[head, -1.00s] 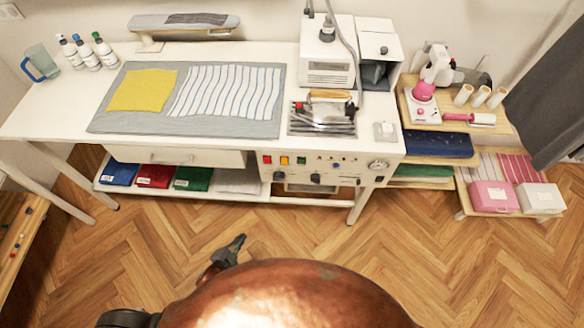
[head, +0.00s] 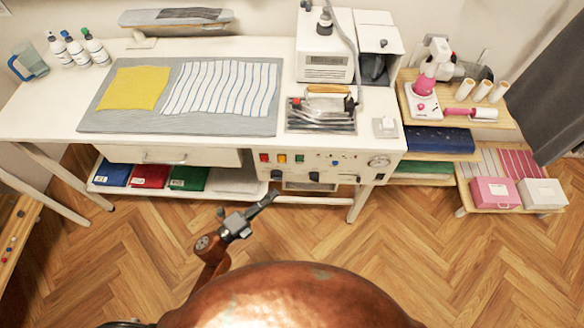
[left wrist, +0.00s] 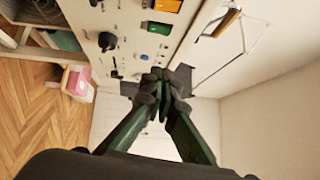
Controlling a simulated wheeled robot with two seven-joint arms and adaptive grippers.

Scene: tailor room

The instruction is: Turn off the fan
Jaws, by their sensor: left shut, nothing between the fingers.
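A control panel (head: 325,165) is on the front of the white ironing table. It has a red switch (head: 264,158), a yellow switch (head: 282,159), a green switch (head: 300,159), black knobs (head: 314,177) and a gauge (head: 378,162). No fan can be clearly made out, and I cannot tell which control belongs to it. My left gripper (head: 273,192) is shut and empty, just below and in front of the panel's left part. In the left wrist view its fingertips (left wrist: 163,80) overlap the panel near the green switch (left wrist: 160,28); contact cannot be told. My right gripper is out of view.
Folded cloths (head: 190,177) lie on the shelf below. The wooden floor in front is clear.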

